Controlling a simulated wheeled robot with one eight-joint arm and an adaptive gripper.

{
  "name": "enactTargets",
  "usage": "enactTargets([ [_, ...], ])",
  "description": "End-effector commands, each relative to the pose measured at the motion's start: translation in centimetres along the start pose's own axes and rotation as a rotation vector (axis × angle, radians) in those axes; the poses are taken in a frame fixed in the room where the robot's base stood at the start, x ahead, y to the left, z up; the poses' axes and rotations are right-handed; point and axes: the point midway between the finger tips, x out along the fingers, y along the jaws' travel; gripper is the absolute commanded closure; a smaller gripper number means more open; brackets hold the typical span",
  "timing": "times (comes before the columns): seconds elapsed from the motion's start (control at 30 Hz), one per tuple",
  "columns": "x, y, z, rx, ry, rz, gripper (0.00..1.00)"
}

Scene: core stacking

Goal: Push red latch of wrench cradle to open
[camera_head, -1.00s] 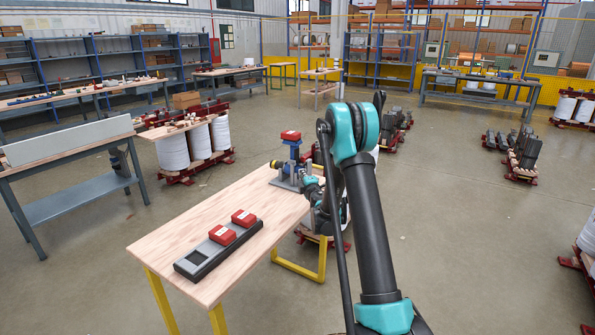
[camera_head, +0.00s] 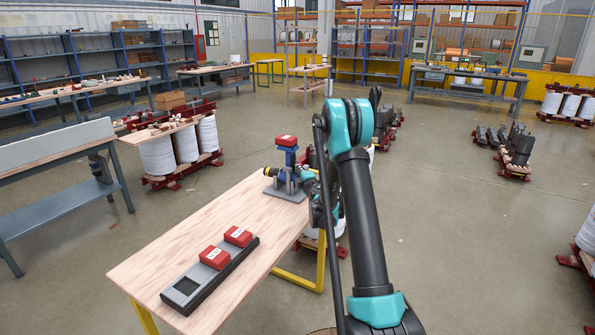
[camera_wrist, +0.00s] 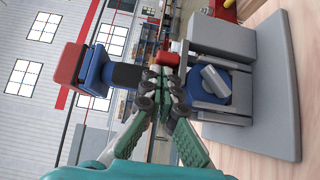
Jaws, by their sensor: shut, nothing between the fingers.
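The wrench cradle stands at the far end of the wooden table, on a grey base plate (camera_head: 286,193). Its blue post (camera_head: 290,158) carries a red block (camera_head: 287,141) on top. The wrist view is turned sideways: the grey base plate (camera_wrist: 284,90) is at right, the red block (camera_wrist: 69,64) at left. A small red part (camera_wrist: 166,59), apparently the latch, shows just beyond my fingertips. My gripper (camera_wrist: 160,92) is shut and empty, close in front of the cradle; I cannot tell if it touches. In the head view my arm partly hides the cradle's right side.
A dark grey tray (camera_head: 184,288) with two red blocks (camera_head: 214,257) lies on the near part of the wooden table (camera_head: 160,252). The table between tray and cradle is clear. White drums (camera_head: 157,157) stand behind at left.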

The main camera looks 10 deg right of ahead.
Motion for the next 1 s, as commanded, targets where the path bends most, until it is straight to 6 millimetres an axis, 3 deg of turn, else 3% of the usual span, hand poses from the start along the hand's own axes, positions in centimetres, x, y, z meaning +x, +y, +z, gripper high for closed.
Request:
enactTargets([
  [0.27,0.4,0.0,0.4,0.000,-0.001,0.000,1.00],
  [0.57,3.7,0.0,3.7,0.000,-0.002,0.000,1.00],
  [1.0,3.8,0.0,3.7,0.000,-0.003,0.000,1.00],
])
